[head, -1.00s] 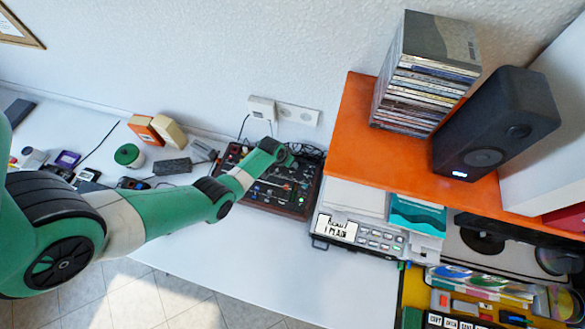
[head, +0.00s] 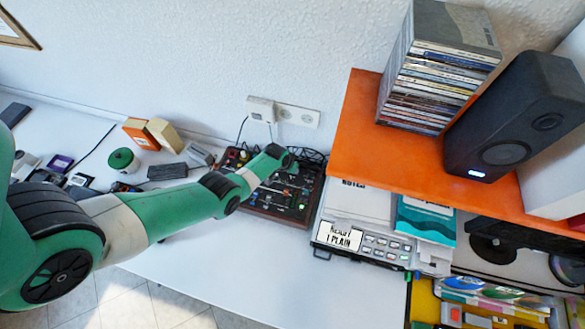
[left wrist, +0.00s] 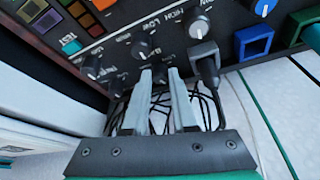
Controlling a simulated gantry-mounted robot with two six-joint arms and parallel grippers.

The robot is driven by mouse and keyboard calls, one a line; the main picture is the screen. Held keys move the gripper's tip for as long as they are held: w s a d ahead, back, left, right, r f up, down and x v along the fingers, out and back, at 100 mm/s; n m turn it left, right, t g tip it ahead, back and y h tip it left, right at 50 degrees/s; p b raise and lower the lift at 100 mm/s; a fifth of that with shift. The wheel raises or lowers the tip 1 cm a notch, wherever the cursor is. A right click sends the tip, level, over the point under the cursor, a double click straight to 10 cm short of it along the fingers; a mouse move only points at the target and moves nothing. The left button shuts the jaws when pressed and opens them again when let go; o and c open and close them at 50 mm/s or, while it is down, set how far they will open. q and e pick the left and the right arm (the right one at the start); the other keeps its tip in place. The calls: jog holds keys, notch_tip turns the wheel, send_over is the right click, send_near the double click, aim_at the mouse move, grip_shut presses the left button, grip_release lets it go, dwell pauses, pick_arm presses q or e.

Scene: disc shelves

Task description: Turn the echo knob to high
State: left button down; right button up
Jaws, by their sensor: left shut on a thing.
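The dark control panel with knobs (head: 277,206) lies on the white table under my left arm, and its face shows close in the left wrist view (left wrist: 115,22). My left gripper (left wrist: 159,76) is shut on a small dark knob (left wrist: 158,69) at the panel's lower edge. The knob is mostly hidden between the fingertips. I cannot read which label belongs to the held knob. My right gripper is not in view.
A black plug with a cable (left wrist: 206,64) sits close to the right finger, with loose black cables below. In the head view, a grey device (head: 340,235) and an orange shelf (head: 365,125) with a speaker (head: 525,115) stand right of the panel.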

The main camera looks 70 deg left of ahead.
pick_arm(q)
jog(key=shift+a+f+m+h+b, duration=0.1)
jog(key=shift+m+h+b, duration=0.4)
jog(key=shift+m, duration=1.1)
jog(key=c, duration=0.7)
grip_release()
